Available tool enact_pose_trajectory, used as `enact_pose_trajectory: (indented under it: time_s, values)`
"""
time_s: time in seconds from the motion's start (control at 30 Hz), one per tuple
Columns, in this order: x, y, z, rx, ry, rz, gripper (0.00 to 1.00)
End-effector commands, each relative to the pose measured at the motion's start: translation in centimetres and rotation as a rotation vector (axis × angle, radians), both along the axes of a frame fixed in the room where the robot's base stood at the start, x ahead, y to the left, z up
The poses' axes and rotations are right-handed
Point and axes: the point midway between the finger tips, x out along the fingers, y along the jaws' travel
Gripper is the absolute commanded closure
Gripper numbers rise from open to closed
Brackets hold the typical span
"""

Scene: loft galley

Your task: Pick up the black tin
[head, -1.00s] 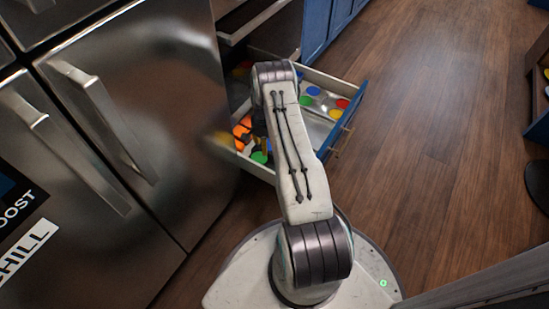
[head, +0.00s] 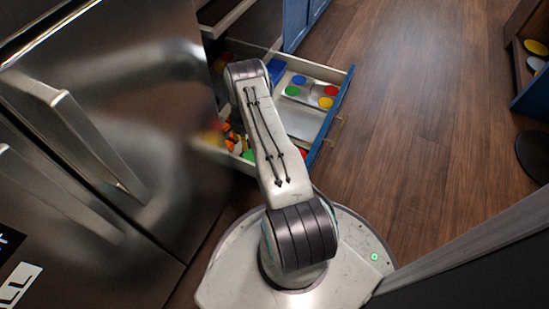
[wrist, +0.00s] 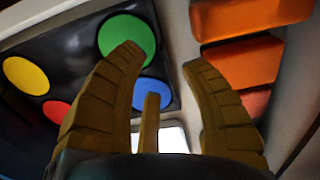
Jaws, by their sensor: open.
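The black tin (wrist: 78,62) shows in the wrist view at upper left, with yellow, green, red and blue discs in its face. It lies in the open drawer (head: 340,108). In the head view my arm covers that part, so I cannot make it out there. The left fingertip overlaps the green disc (wrist: 127,36) in the picture. The right finger is over a light strip beside the orange things. I cannot tell whether either finger touches anything.
Orange blocks (wrist: 247,62) lie right of the light strip. A pale tin (head: 309,96) with coloured discs lies in the drawer's far right part. The steel fridge (head: 150,80) stands close at left. Wood floor (head: 415,120) at right is clear; a shelf unit (head: 520,85) stands beyond.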

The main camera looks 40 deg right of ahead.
Motion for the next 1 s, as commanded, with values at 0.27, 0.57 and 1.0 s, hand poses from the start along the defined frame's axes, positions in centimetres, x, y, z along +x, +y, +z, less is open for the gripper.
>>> enact_pose_trajectory:
  time_s: [0.27,0.57,1.0]
  values:
    - [0.2,0.2,-3.6,0.001,0.001,0.0,0.59]
    - [0.2,0.2,-3.8,0.0,0.0,0.0,0.59]
    - [0.2,0.2,-3.8,0.0,0.0,0.0,0.94]
